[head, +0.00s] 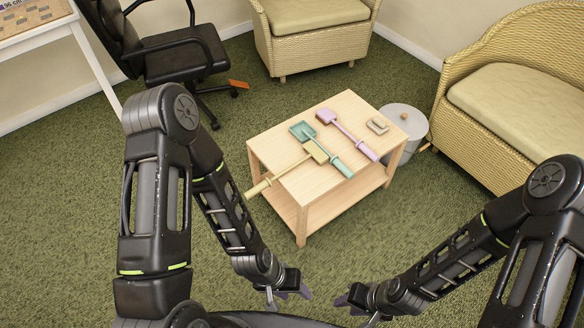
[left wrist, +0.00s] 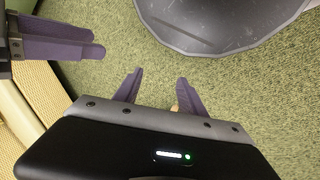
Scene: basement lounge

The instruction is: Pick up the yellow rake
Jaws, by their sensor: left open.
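The yellow rake (head: 288,171) lies on the light wooden table (head: 352,103). Its handle points to the lower left and overhangs the table's left edge. Its head rests close against the handle of a teal shovel (head: 304,132); whether they touch or overlap I cannot tell. My left gripper (head: 288,299) is open and empty, low in front of the table and well apart from the rake. Its spread purple fingers also show in the left wrist view (left wrist: 157,88). My right gripper (head: 353,309) is open and empty, to the right of the left one.
A pink shovel (head: 346,133) and a small tan block (head: 377,126) lie on the table too. A wicker sofa (head: 520,105) is at right, an office chair (head: 180,55) at back left. Carpet before the table is clear.

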